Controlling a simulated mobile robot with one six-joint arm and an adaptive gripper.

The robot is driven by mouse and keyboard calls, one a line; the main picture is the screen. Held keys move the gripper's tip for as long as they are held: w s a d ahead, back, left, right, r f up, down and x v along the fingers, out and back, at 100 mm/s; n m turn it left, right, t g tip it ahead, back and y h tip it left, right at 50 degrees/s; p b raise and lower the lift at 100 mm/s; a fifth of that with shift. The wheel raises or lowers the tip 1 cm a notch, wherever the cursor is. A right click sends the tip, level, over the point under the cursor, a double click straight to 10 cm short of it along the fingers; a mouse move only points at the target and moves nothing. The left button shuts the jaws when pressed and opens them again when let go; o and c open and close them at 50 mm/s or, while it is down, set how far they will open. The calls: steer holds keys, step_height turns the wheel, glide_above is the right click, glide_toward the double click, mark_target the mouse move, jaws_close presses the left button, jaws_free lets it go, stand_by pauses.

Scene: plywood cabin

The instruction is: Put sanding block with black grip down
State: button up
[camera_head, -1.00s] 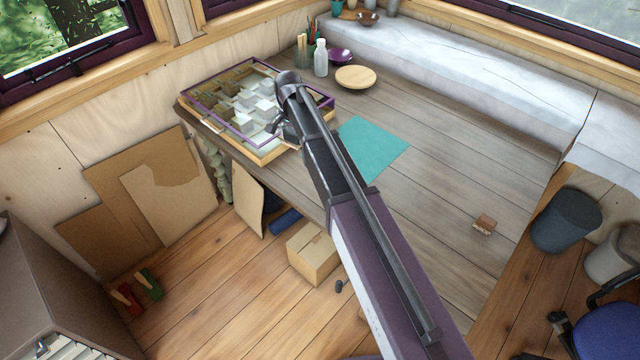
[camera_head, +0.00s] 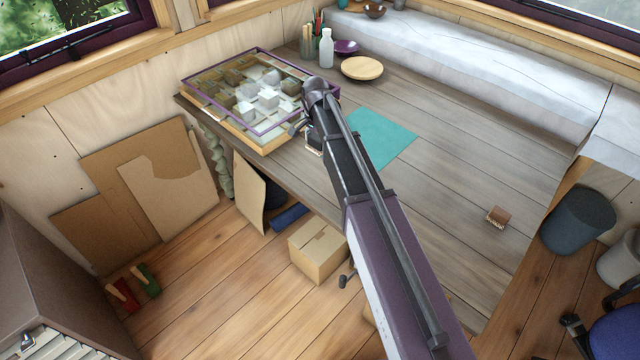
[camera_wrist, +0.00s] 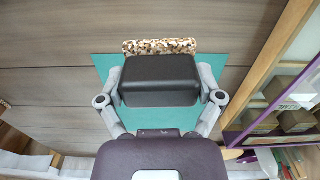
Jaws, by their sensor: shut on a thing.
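The sanding block with a black grip (camera_wrist: 160,80) is held between the two fingers of my gripper (camera_wrist: 160,92) in the wrist view. Its speckled brown-and-white underside (camera_wrist: 160,46) shows beyond the grip. Behind it lies the teal mat (camera_wrist: 104,68), also in the head view (camera_head: 380,138). In the head view the block (camera_head: 314,146) shows only partly, left of the mat beside my arm, near the display case. My gripper is mostly hidden there by the arm. I cannot tell whether the block touches the surface.
The glass-topped case (camera_head: 262,148) with its purple frame stands close left of my gripper. A small brown block (camera_head: 497,217) lies to the right on the table (camera_head: 455,165). A wooden plate (camera_head: 362,68) and white bottle (camera_head: 326,48) stand behind. The table's right half is mostly clear.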

steer(key=shift+s+d+f+m+b, duration=0.15)
steer(key=shift+d+f+b, duration=0.25)
steer(key=shift+d+f, duration=0.15)
steer(key=shift+s+d+f+m+b, duration=0.15)
steer(key=shift+d+f+b, duration=0.25)
steer(key=shift+f, duration=0.25)
steer(key=shift+f, duration=0.1)
steer(key=b, duration=0.6)
glide_above(322, 177)
step_height(322, 177, down, 6)
steer(key=shift+w+f, duration=0.1)
steer(key=shift+f+b, duration=1.8)
steer(key=shift+b, duration=0.15)
steer(key=shift+f, duration=0.2)
steer(key=o, duration=0.7)
steer(key=shift+o, duration=0.2)
steer(key=shift+r, duration=0.1)
